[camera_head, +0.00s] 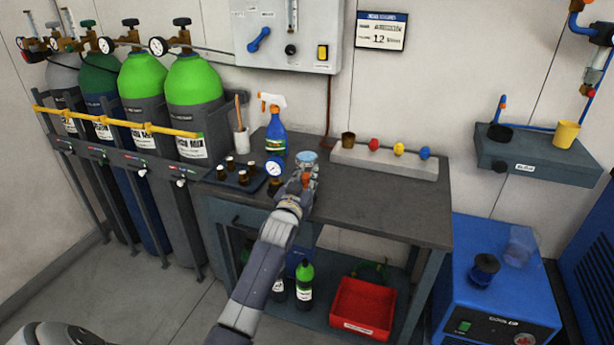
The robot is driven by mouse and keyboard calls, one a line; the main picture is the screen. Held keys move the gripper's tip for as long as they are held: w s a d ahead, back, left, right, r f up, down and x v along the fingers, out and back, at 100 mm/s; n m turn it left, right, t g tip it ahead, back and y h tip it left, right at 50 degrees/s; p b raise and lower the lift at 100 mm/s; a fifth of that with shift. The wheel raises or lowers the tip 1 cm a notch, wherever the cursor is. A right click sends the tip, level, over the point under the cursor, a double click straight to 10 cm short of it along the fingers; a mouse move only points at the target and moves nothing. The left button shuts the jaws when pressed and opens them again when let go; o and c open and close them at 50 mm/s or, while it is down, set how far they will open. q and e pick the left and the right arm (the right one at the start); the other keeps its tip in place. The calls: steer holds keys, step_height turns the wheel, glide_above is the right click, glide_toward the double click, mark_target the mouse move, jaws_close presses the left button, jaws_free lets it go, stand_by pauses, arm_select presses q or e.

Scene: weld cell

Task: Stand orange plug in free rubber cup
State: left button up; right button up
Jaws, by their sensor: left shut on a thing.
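My left gripper (303,176) is over the workbench, its arm reaching up from the bottom of the view. It is shut on a small orange thing, likely the orange plug (307,181), mostly hidden by the fingers. At the back of the bench is a pale rack (385,167). At its left end stands a brown, open-looking cup (348,140) with no coloured plug showing. To its right stand a red plug (374,145), a yellow plug (399,149) and a blue plug (424,153). The gripper is in front and left of the rack, apart from it. My right gripper is not in view.
A pale-blue round item (307,157) shows just beyond the gripper. A spray bottle (275,132), a round gauge (273,168) and a dark tray (240,181) with small brown pieces stand left. The bench top (385,205) is clear at the front right.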

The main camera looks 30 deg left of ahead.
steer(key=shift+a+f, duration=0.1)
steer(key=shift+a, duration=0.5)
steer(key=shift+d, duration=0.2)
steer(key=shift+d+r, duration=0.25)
arm_select(q)
steer(key=shift+p, duration=0.45)
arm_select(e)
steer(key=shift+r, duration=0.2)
arm_select(q)
steer(key=shift+f, duration=0.2)
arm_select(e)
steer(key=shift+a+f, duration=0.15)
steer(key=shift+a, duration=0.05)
arm_select(q)
steer(key=shift+f+b, duration=0.4)
steer(key=shift+f, duration=0.05)
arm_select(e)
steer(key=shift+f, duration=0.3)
